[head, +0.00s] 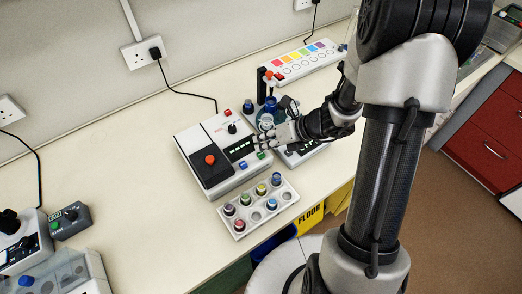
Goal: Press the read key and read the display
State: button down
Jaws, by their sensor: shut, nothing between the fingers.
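A white instrument (184,143) with a black top panel stands in the middle of the bench. Its dark display (240,149) faces up on the right half; pale marks show on it, too small to read. A green key (261,155) and a blue key (243,165) sit along its front edge. I cannot tell which key is the read key. My gripper (264,142) is shut and empty, reaching in from the right. Its fingertips are at the instrument's right side, close to the display and just behind the green key. I cannot tell whether they touch anything.
A white rack (239,228) with several coloured-cap vials stands in front of the instrument. A second device (302,155) lies partly under my wrist. A pipette stand (262,85) and a strip with coloured squares (300,62) are behind.

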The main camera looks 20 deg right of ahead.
jog(key=shift+r, duration=0.1)
notch_tip(320, 180, up, 6)
jog(key=p, duration=0.5)
jog(key=shift+p, duration=0.35)
dwell(0.5)
